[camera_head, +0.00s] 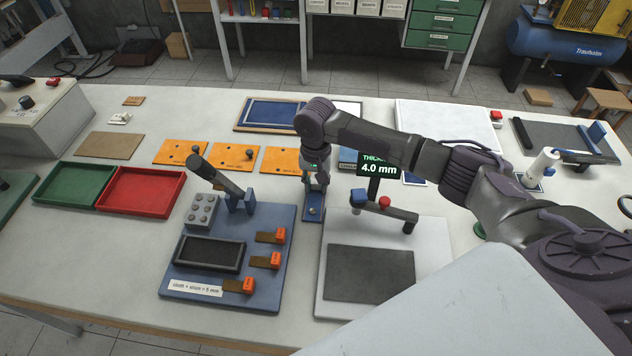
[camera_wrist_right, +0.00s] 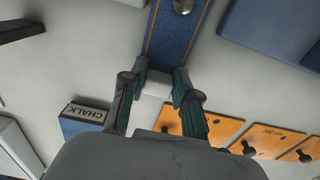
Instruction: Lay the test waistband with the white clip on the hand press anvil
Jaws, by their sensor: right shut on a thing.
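My right gripper (camera_head: 317,182) is shut on the white clip (camera_wrist_right: 154,86) at one end of the blue denim waistband (camera_wrist_right: 178,42). The waistband also shows in the head view (camera_head: 312,201) as a short blue strip with a metal button, between the blue board and the white gauge base. I cannot tell whether it touches the table. A dark lever (camera_head: 217,178) on a blue bracket stands at the back of the blue board (camera_head: 265,218); it looks like the hand press, but I cannot make out its anvil for sure. My left gripper is not in view.
The white base (camera_head: 333,280) with a dark pad and 4.0 mm display stands right of the waistband. Orange plates (camera_head: 235,155) lie behind. A red tray (camera_head: 140,190) and green tray (camera_head: 67,185) are at left. The front table edge is clear.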

